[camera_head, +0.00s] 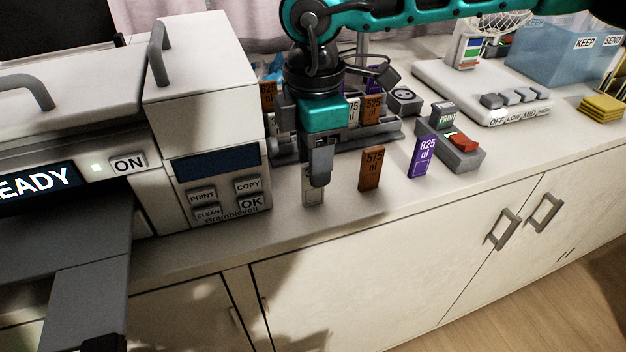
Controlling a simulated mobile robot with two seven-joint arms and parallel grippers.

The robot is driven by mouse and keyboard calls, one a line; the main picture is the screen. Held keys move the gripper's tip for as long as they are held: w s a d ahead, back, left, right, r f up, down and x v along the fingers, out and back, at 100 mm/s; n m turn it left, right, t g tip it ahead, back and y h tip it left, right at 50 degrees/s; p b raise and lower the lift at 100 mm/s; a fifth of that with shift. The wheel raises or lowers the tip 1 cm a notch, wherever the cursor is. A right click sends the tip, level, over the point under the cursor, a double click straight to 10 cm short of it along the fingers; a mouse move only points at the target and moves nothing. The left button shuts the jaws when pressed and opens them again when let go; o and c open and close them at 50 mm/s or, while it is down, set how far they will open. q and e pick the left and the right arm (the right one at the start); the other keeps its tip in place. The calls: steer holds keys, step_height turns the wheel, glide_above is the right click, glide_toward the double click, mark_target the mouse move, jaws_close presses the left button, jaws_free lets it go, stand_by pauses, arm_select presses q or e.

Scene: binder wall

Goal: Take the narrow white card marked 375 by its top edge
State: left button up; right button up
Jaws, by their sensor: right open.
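A narrow white card (308,190) stands upright near the counter's front edge, directly below my right gripper (318,168). The gripper's fingers point down and are open; the near finger hides the card's top and most of its marking, so I cannot read its number. I cannot tell whether the fingers touch it. Another white card (354,108) stands behind the gripper, its marking partly covered, with "75" showing.
A brown 575 card (371,169) and a purple 825 card (423,157) stand to the right. Behind are a grey rack (385,135) and brown 525 card (373,107). A printer (205,120) stands close on the left. A red-switch device (460,148) is farther right.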

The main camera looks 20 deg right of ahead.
mark_target(314, 203)
steer(key=shift+s+f, duration=0.1)
steer(key=shift+f, duration=1.75)
steer(key=shift+a, duration=0.1)
jaws_close()
